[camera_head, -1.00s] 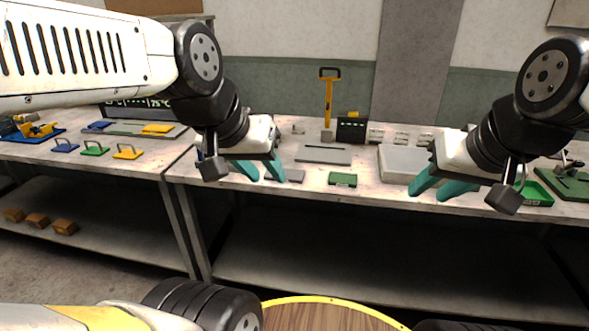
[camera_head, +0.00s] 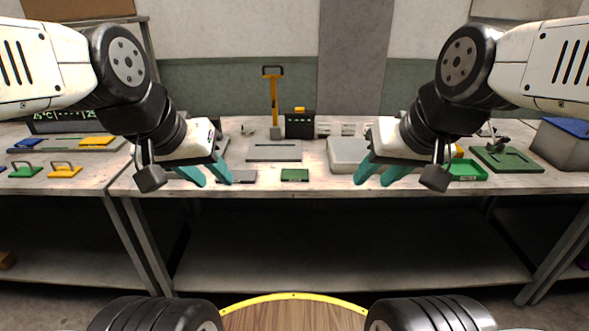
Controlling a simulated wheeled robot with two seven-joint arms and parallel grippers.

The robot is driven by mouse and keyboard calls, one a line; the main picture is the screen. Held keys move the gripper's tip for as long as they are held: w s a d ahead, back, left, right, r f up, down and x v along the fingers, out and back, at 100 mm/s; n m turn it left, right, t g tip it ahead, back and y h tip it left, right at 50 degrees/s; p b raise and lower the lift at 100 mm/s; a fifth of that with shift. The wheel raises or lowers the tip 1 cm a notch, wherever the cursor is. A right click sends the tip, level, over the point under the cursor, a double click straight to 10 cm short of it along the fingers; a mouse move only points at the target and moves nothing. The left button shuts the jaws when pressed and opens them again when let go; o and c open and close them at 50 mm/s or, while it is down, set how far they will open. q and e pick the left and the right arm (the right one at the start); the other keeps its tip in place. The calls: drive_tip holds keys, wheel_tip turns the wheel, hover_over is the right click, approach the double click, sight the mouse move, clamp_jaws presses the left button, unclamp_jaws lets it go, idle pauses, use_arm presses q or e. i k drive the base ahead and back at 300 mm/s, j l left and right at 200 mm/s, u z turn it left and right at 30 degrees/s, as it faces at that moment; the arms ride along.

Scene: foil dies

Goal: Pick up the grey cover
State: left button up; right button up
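Several grey pieces lie on the table, and I cannot tell for sure which is the grey cover. A small flat grey piece (camera_head: 238,177) lies near the front edge, just right of my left gripper's fingertips. A flat grey plate (camera_head: 274,151) with a dark slot lies behind it. A pale grey box-like block (camera_head: 346,152) is partly hidden by my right gripper. My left gripper (camera_head: 207,175) is open and empty, teal fingers apart. My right gripper (camera_head: 380,175) is open and empty in front of the pale block.
A small green piece (camera_head: 295,175) lies at the front edge between the grippers. A yellow-handled tool (camera_head: 273,100) and a black box (camera_head: 300,125) stand behind. A green tray (camera_head: 467,170) and a grey bin (camera_head: 563,146) are to the right. Handled yellow (camera_head: 65,170) and green (camera_head: 24,171) pieces lie left.

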sight(241, 177)
drive_tip(key=i+l, duration=0.45)
drive_tip(key=i, duration=0.15)
drive_tip(key=i+l+u, duration=0.1)
drive_tip(key=u, duration=0.35)
drive_tip(key=l+u, duration=0.1)
drive_tip(key=u, duration=0.3)
drive_tip(key=i+l+u, duration=0.1)
drive_tip(key=u, duration=0.35)
drive_tip(key=l+u, duration=0.1)
drive_tip(key=u, duration=0.35)
